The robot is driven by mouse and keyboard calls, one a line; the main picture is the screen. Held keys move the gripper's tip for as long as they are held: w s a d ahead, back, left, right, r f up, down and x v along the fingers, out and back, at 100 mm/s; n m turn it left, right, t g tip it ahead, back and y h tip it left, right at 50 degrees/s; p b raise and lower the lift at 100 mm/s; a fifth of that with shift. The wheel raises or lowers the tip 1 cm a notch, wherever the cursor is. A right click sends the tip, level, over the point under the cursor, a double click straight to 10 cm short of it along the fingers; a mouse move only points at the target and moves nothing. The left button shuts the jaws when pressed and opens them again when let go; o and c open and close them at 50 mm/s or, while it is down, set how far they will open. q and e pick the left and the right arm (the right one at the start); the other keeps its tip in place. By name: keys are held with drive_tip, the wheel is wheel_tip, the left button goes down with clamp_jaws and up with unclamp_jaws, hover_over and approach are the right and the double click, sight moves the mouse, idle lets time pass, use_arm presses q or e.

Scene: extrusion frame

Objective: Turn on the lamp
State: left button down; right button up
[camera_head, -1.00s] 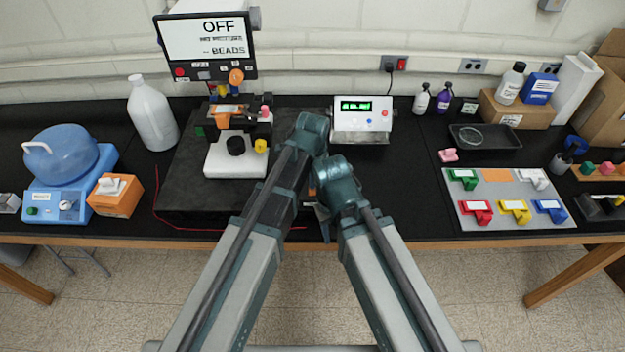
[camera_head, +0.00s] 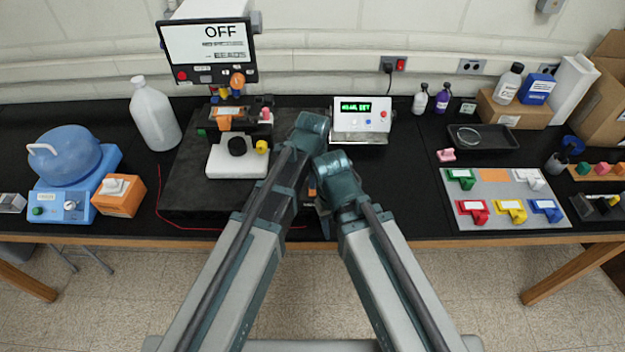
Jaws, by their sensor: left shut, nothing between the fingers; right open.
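No separate lamp can be made out. A microscope stand (camera_head: 228,158) with a white base, dark body and coloured knobs stands left of centre on a dark slab. Its screen (camera_head: 208,45) reads "OFF" above smaller text ending in "BEADS", with a red button at its lower left. My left gripper (camera_head: 311,188) is mostly hidden among my arm links, right of the microscope; it is shut, with nothing seen in it. My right gripper (camera_head: 324,222) is lower, near the table's front edge, largely covered by its own wrist. It is open and apart from the microscope.
A white box (camera_head: 361,127) with a green display stands behind my arms. A white bottle (camera_head: 155,118), blue-lidded device (camera_head: 66,160) and orange box (camera_head: 119,195) are left. A grey board (camera_head: 482,214) with coloured pieces and a black tray (camera_head: 485,140) are right. Table between box and board is clear.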

wheel_tip(320, 180, up, 12)
drive_tip(key=p, duration=1)
drive_tip(key=shift+f, duration=0.25)
